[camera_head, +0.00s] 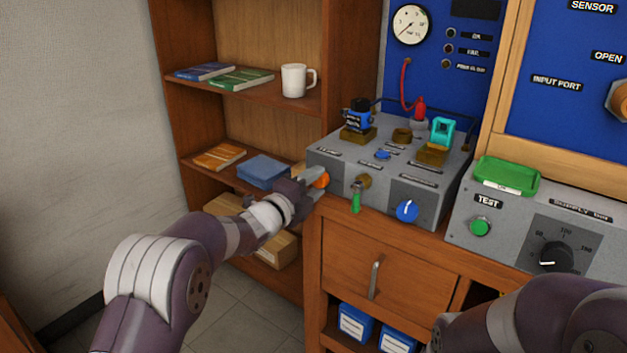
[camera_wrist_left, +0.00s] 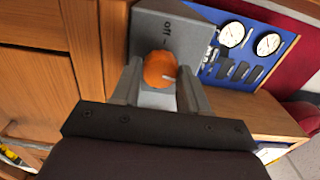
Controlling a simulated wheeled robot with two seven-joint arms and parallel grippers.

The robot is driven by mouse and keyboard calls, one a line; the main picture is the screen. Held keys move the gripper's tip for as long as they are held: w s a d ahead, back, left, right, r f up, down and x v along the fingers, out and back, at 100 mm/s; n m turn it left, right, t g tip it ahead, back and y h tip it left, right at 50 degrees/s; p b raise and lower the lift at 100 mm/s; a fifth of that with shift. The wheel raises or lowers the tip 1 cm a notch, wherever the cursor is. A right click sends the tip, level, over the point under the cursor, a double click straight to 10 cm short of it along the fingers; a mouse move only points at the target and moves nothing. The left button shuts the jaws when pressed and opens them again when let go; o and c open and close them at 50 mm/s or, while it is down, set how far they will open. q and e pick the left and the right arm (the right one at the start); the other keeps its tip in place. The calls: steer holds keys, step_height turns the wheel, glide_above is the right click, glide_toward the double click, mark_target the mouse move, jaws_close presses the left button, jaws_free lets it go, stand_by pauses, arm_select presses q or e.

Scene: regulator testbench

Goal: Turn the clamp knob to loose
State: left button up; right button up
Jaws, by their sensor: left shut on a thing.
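An orange knob (camera_head: 321,180) sits at the left end of the grey testbench's front face. My left gripper (camera_head: 312,178) reaches it from the left and is shut on it. In the left wrist view the orange knob (camera_wrist_left: 159,69) is between the two fingers (camera_wrist_left: 158,82), with a pale pointer mark toward the right and an "off" label above. A blue knob (camera_head: 407,211) with a white pointer line is farther right on the same face. I cannot read which knob is labelled clamp. My right gripper is out of view; only part of my right arm shows.
A green-handled valve (camera_head: 356,200) is between the two knobs. Fittings stand on the testbench top (camera_head: 395,182). A grey supply unit (camera_head: 507,224) with a green button and black dial is to the right. A shelf with a mug (camera_head: 294,80) and books is behind my left arm.

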arm_select(q)
steer(key=n+p, duration=0.2)
steer(key=n, duration=0.2)
steer(key=shift+r+n, duration=0.1)
steer(key=shift+n, duration=0.3)
steer(key=n+p, duration=0.3)
steer(key=n, duration=0.2)
steer(key=n+p, duration=0.3)
steer(key=n, duration=0.2)
steer(key=shift+n+p, duration=0.3)
steer(key=shift+n, duration=0.1)
steer(key=shift+n+p, duration=1.1)
steer(key=shift+n, duration=1.1)
steer(key=o, duration=1.1)
steer(key=shift+c, duration=0.2)
